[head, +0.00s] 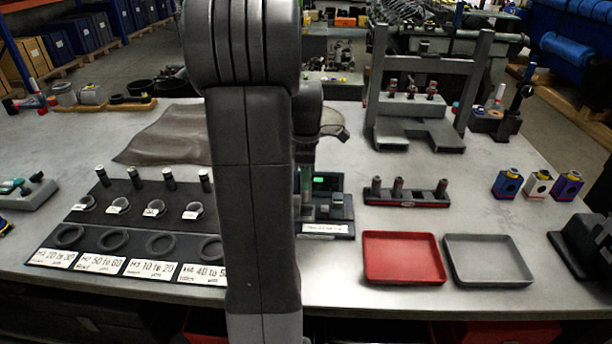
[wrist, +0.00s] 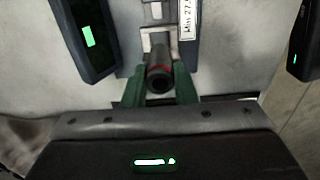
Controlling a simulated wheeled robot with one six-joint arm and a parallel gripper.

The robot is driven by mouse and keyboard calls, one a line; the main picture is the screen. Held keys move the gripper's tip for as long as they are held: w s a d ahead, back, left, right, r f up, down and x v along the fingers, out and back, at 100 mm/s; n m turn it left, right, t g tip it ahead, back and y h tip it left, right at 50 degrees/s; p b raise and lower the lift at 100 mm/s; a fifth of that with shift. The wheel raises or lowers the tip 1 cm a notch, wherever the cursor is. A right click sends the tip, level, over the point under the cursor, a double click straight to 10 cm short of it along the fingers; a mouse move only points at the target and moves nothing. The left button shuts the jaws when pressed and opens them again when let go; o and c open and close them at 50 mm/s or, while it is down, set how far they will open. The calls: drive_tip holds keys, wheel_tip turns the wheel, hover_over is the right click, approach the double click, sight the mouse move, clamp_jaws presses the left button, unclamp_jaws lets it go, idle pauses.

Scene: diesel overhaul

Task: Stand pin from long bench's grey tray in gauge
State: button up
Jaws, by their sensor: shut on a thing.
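My gripper (wrist: 158,84) is shut on a dark, hollow-ended pin (wrist: 160,74) with a red band, seen nearly end-on between the two green fingers in the wrist view. The pin is at the light grey seat of the gauge (wrist: 158,38); I cannot tell whether it touches the seat. The gauge (head: 327,228) stands on the long bench in the head view, with a lit green display (wrist: 88,37) and a white label. My arm hides part of it, and the pin cannot be made out there. The grey tray (head: 487,281) at the bench's front right is empty.
An empty red tray (head: 403,279) lies beside the grey one. Behind it is a dark rack (head: 405,202) with several upright pins. A board of labelled rings and pins (head: 130,245) lies left of my arm. A grey press-like stand (head: 425,130) is at the back right.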

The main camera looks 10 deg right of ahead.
drive_tip(key=shift+f, duration=0.2)
drive_tip(key=shift+f+b, duration=0.3)
drive_tip(key=shift+f, duration=0.05)
drive_tip(key=shift+f, duration=0.15)
drive_tip(key=shift+f+b, duration=0.3)
drive_tip(key=shift+f, duration=0.15)
drive_tip(key=shift+f, duration=0.25)
idle(0.4)
drive_tip(key=shift+f+b, duration=0.35)
drive_tip(key=shift+f, duration=0.05)
drive_tip(key=shift+f, duration=0.2)
drive_tip(key=shift+f+b, duration=0.3)
drive_tip(key=shift+f, duration=0.05)
drive_tip(key=shift+f, duration=0.4)
idle(0.6)
